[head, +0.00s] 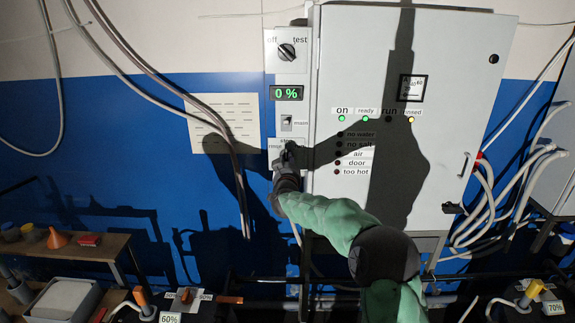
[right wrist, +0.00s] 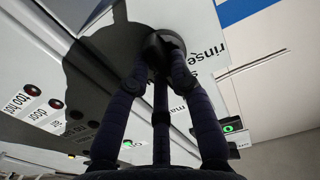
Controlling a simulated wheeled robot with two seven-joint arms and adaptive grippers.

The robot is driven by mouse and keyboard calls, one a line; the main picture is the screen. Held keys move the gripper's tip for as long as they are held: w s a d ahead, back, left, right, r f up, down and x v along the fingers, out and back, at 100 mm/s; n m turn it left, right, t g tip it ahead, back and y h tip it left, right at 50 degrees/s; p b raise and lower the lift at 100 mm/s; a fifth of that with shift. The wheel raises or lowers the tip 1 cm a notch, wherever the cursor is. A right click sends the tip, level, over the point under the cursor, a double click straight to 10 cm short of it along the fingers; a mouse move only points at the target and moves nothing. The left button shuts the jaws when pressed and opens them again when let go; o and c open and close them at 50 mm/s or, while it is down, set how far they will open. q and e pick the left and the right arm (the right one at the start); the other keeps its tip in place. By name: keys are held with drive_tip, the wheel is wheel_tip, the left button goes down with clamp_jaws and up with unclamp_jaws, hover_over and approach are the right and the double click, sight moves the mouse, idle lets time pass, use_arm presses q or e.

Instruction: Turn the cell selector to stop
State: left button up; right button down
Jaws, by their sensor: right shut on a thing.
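The cell selector is a dark round knob (right wrist: 162,44) low on the narrow control strip, beside a label that reads "rinse". Other lettering around it is partly hidden. My right gripper (head: 287,160) reaches up to it from below, and its dark fingers cover most of the knob in the head view. In the right wrist view the fingers of the right gripper (right wrist: 164,58) are closed around the knob. Which way the knob points cannot be made out. My left gripper is not in view.
Above are a main switch (head: 286,123), a green "0 %" display (head: 286,93) and an off/test knob (head: 287,52). The grey cabinet (head: 460,70) is right of the strip; its "on" and "ready" lamps are green, "rinsed" yellow. Cables hang left. A low bench (head: 105,246) stands at lower left.

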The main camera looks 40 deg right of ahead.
idle(0.3)
drive_tip(key=c, duration=1.1)
unclamp_jaws()
drive_tip(key=v, duration=1.2)
drive_tip(key=shift+a+f, duration=0.1)
drive_tip(key=shift+f, duration=0.05)
